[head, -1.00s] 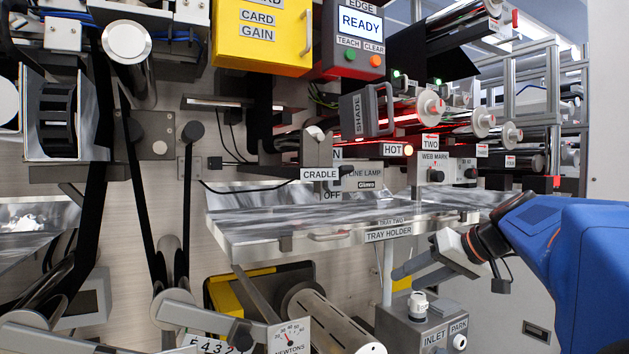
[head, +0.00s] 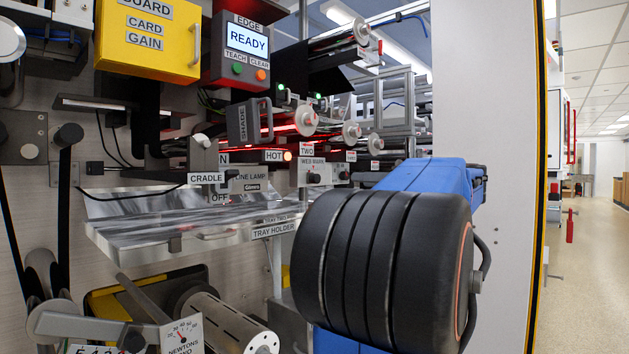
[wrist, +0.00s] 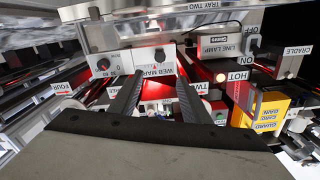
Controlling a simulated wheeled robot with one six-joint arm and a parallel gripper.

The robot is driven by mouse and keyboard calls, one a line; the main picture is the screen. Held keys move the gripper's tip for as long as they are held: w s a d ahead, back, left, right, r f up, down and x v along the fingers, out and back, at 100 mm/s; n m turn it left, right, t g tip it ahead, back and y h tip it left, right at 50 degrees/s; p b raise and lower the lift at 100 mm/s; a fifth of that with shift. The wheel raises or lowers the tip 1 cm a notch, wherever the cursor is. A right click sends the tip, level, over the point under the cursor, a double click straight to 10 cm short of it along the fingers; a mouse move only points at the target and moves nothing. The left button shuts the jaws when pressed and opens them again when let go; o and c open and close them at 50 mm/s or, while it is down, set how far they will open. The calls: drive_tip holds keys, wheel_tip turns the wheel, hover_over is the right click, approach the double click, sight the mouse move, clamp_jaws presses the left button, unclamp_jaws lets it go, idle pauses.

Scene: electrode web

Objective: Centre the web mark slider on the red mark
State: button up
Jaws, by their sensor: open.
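The grey WEB MARK plate (head: 312,164) is small in the head view, below a red TWO arrow label, with a dark knob (head: 314,178) on its face. The wrist view is upside down and shows the WEB MARK plate (wrist: 143,60) just beyond my fingers. My gripper (wrist: 158,82) is open and empty, its two dark fingers pointing at this plate, and its right finger overlaps the label's end. My gripper is not visible in the head view.
The lamp panel (wrist: 222,48) with HOT and ON labels stands beside the plate in the wrist view. A shiny tray (head: 170,225) juts out below it in the head view. My arm covers the lower middle. An open aisle (head: 590,250) lies at the right.

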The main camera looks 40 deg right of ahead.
sight(318, 178)
drive_tip(key=w, duration=0.5)
drive_tip(key=w+a, duration=0.1)
drive_tip(key=w, duration=1.1)
drive_tip(key=shift+w+a, duration=0.15)
drive_tip(key=shift+a, duration=0.05)
